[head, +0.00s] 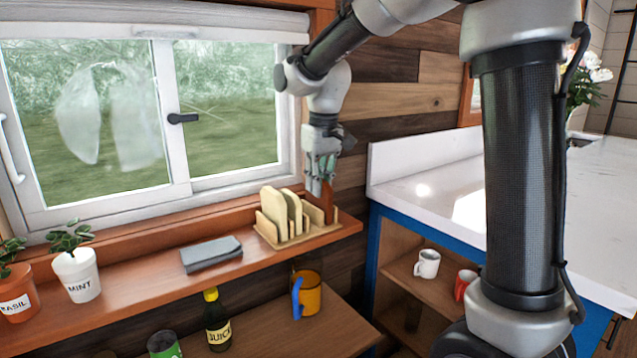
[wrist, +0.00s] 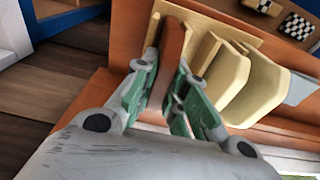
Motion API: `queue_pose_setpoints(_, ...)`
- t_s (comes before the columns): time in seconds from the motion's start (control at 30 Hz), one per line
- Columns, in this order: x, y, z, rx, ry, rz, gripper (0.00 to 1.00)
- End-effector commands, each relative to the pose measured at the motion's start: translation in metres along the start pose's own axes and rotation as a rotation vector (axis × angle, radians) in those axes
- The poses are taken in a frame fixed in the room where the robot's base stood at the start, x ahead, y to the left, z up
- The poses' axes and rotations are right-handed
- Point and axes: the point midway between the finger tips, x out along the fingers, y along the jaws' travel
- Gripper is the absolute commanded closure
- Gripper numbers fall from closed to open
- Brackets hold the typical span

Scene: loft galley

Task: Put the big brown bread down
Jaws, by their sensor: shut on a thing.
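The big brown bread (head: 327,203) looks like an upright, flat reddish-brown slab. My gripper (head: 320,178) is shut on its upper part from above, at the right end of a pale wooden rack (head: 267,234). The slab's lower end is down at the rack's right part; I cannot tell whether it bears on the base. In the wrist view the brown slab (wrist: 173,45) stands between the green-grey fingers (wrist: 163,88), which hide part of it. Two pale slabs (head: 274,208) stand in the rack to its left.
The rack stands on a wooden window shelf (head: 140,290) near its right end. A grey flat block (head: 211,253) and potted herbs (head: 77,272) are further left. Below are an orange mug (head: 308,294) and a bottle (head: 217,322). A white counter (head: 420,170) is at right.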

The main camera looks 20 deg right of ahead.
Motion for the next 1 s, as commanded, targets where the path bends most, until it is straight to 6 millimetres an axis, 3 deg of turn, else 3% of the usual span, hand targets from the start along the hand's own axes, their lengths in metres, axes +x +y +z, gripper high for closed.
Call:
queue_pose_setpoints(0.23, 0.002, 0.000, 0.000, 0.000, 0.000, 0.000, 1.00)
queue_pose_setpoints(0.27, 0.002, 0.000, 0.000, 0.000, 0.000, 0.000, 0.83)
queue_pose_setpoints(0.37, 0.002, 0.000, 0.000, 0.000, 0.000, 0.000, 0.65)
queue_pose_setpoints(0.77, -0.005, 0.000, -0.001, 0.000, 0.004, 0.000, 0.65)
queue_pose_setpoints(1.0, -0.053, 0.000, -0.002, 0.000, 0.007, 0.000, 0.65)
